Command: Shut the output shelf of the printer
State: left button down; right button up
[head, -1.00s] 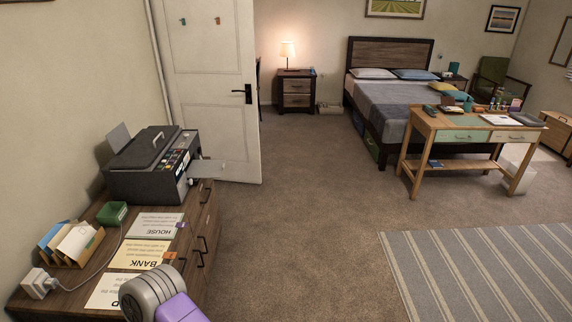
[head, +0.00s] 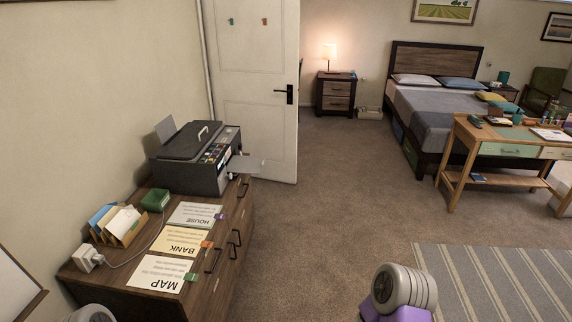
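The dark grey printer (head: 197,158) stands on the far end of the wooden dresser at the left. Its output shelf (head: 246,165), a light grey flap, sticks out from the printer's right side, past the dresser's front edge. A paper support stands up at the printer's back. Parts of my arms show at the bottom edge: a grey and purple link (head: 402,290) right of centre and a grey rounded part at the lower left. Neither gripper is in view, and nothing of mine touches the printer.
The dresser (head: 138,196) also bears a green box (head: 155,199), a letter holder (head: 118,224), a white plug with a cord (head: 89,258) and several labelled sheets (head: 181,241). A white door (head: 257,95) stands behind the printer. Carpet is clear right of the dresser.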

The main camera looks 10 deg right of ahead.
aim_at(253, 166)
jog(key=z, duration=0.35)
jog(key=i, duration=2.9)
jog(key=u, duration=0.35)
